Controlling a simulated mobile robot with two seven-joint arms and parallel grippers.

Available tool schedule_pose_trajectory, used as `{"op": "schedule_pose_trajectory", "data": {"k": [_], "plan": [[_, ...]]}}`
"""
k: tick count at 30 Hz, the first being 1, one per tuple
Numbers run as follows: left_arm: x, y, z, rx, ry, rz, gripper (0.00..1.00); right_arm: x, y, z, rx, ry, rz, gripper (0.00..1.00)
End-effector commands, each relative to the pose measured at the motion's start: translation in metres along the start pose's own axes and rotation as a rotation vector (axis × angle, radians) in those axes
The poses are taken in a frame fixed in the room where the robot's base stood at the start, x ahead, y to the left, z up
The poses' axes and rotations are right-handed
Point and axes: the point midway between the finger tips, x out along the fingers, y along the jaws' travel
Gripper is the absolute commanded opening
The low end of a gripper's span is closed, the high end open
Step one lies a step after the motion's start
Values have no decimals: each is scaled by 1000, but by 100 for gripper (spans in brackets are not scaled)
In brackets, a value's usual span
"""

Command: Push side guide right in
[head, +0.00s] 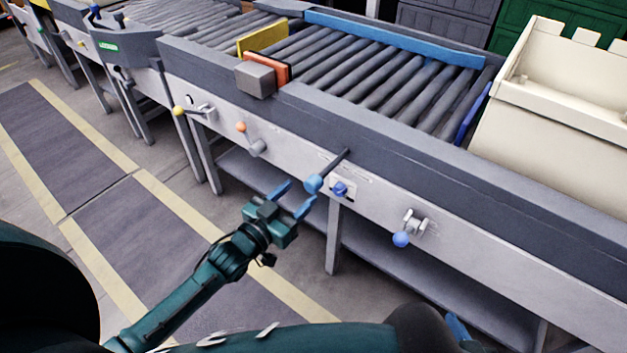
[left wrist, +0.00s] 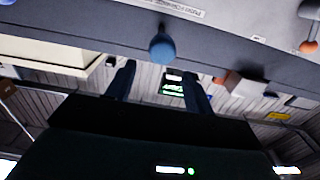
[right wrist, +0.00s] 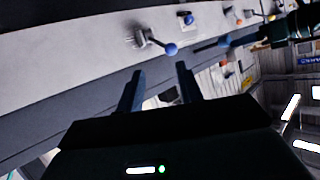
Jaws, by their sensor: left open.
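A long blue guide bar (head: 390,38) lies along the far side of the roller bed. A short blue plate (head: 472,112) stands at the bed's right end. On the front rail, a dark rod with a blue knob (head: 313,184) sticks out towards me. The knob also shows in the left wrist view (left wrist: 162,48), just beyond and between the fingertips. My left gripper (head: 293,197) is open and empty, close in front of this knob; contact cannot be told. My right gripper (right wrist: 160,77) is open and empty, below a blue-knobbed lever (right wrist: 171,49).
The front rail (head: 300,150) also carries an orange-knobbed lever (head: 241,127), a yellow-knobbed lever (head: 180,111) and a right-hand blue-knobbed lever (head: 401,240). A small blue knob (head: 340,188) sits right beside the rod. A cream crate (head: 560,95) stands at right. The floor at left is clear.

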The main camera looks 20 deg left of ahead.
Motion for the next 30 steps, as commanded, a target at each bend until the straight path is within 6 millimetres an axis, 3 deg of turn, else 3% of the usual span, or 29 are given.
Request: {"op": "schedule_pose_trajectory", "data": {"k": [6,12,23,30], "plan": [[42,0,0,2,2,1,53,-1,1,0,-3,15,4,36],[62,0,0,0,0,0,53,-2,4,-1,-6,26,10,36],[65,0,0,1,-1,0,52,-3,4,-3,-7,29,11,36],[65,0,0,1,-1,0,32,-3,3,-3,-7,27,10,36]]}}
